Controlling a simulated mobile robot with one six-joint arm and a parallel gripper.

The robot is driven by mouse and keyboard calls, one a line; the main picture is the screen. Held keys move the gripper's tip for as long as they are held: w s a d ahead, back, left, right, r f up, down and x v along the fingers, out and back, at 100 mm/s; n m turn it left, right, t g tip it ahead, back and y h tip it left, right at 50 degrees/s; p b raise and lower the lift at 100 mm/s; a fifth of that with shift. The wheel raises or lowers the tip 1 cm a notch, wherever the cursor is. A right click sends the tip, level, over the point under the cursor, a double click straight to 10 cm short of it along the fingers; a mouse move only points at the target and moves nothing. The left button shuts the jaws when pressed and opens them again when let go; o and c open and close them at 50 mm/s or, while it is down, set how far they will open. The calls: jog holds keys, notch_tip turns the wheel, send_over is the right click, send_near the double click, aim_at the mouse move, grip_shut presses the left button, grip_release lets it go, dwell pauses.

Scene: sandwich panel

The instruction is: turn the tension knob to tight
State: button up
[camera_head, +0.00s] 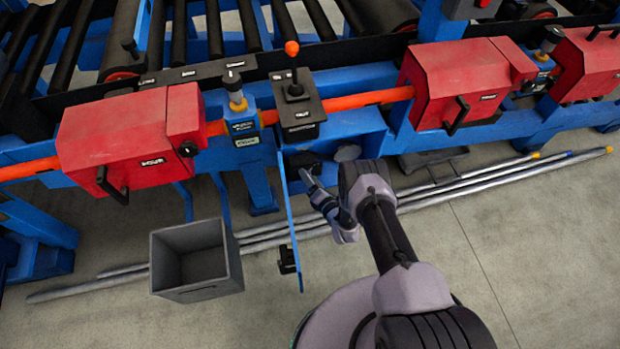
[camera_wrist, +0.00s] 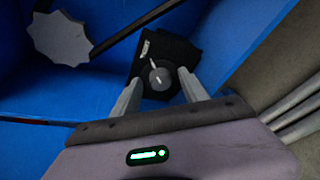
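A round dark knob (camera_wrist: 159,79) with a light pointer mark sits on a black plate (camera_wrist: 178,50) inside the open blue box. The pointer mark leans up and slightly left, toward a small white label I cannot read. My gripper (camera_wrist: 159,77) is open, with one grey finger on each side of the knob in the wrist view. I cannot tell whether the fingers touch it. In the head view my gripper (camera_head: 308,178) reaches into the box opening, and the knob itself cannot be made out there.
A grey scalloped handwheel (camera_wrist: 60,36) on a dark rod is left of the plate. The blue door (camera_head: 288,220) hangs open left of my arm. A grey bin (camera_head: 165,266) stands on the floor, and red housings (camera_head: 130,138) flank the box.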

jog(key=p+v, duration=0.7)
jog(key=v, duration=1)
jog(key=shift+s+p, duration=0.2)
jog(key=shift+p, duration=0.2)
jog(key=shift+f, duration=0.1)
